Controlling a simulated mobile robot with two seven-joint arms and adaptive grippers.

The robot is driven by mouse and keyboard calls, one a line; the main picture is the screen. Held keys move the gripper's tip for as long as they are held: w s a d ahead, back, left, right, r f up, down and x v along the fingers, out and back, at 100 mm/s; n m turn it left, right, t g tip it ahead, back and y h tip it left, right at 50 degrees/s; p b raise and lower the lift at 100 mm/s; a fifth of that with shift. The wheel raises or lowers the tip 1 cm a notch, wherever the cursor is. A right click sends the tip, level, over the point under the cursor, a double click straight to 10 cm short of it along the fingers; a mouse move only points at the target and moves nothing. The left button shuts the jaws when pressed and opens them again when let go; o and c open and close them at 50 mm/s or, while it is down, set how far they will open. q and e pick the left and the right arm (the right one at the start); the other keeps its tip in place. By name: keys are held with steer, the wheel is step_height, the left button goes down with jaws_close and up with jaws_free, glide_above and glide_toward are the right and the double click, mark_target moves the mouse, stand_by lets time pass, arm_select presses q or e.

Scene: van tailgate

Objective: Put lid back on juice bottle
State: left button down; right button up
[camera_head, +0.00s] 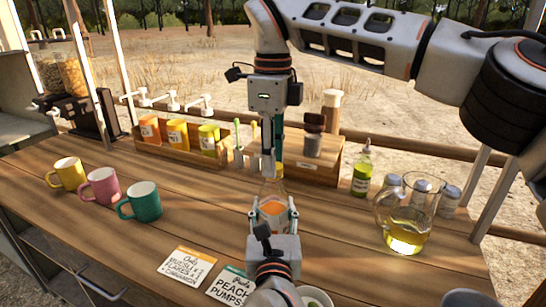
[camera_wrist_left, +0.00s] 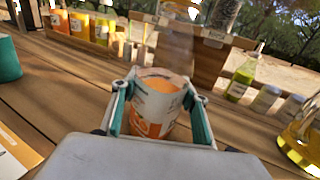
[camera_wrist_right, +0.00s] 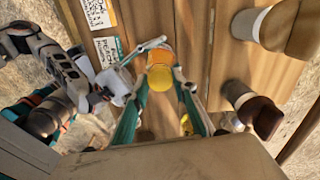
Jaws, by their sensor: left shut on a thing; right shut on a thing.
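The juice bottle (camera_head: 275,208) stands upright on the wooden counter, with orange juice and a printed label. My left gripper (camera_head: 271,215) is shut around its body; the left wrist view shows the bottle (camera_wrist_left: 155,105) between both fingers. My right gripper (camera_head: 269,175) points straight down above the bottle's top. In the right wrist view, a round yellow-orange piece, apparently the lid (camera_wrist_right: 162,78), sits between its fingertips, over the bottle. Whether the lid touches the bottle's neck I cannot tell.
Yellow (camera_head: 67,173), pink (camera_head: 101,186) and teal mugs (camera_head: 141,201) stand at left. A wooden rack (camera_head: 185,152) with cartons is behind. A green bottle (camera_head: 361,175) and a glass jug (camera_head: 405,225) stand right. Cards (camera_head: 187,266) lie in front. The counter left of the bottle is clear.

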steer(key=m, duration=1.2)
steer(key=shift+m, duration=0.3)
steer(key=m, duration=1.2)
steer(key=shift+d, duration=0.1)
steer(key=m, duration=0.5)
steer(key=shift+m, duration=0.3)
steer(key=m, duration=1.5)
steer(key=shift+s+f, duration=0.1)
steer(key=shift+f, duration=0.05)
steer(key=shift+m, duration=0.8)
steer(key=o, duration=0.7)
steer(key=shift+c, duration=0.2)
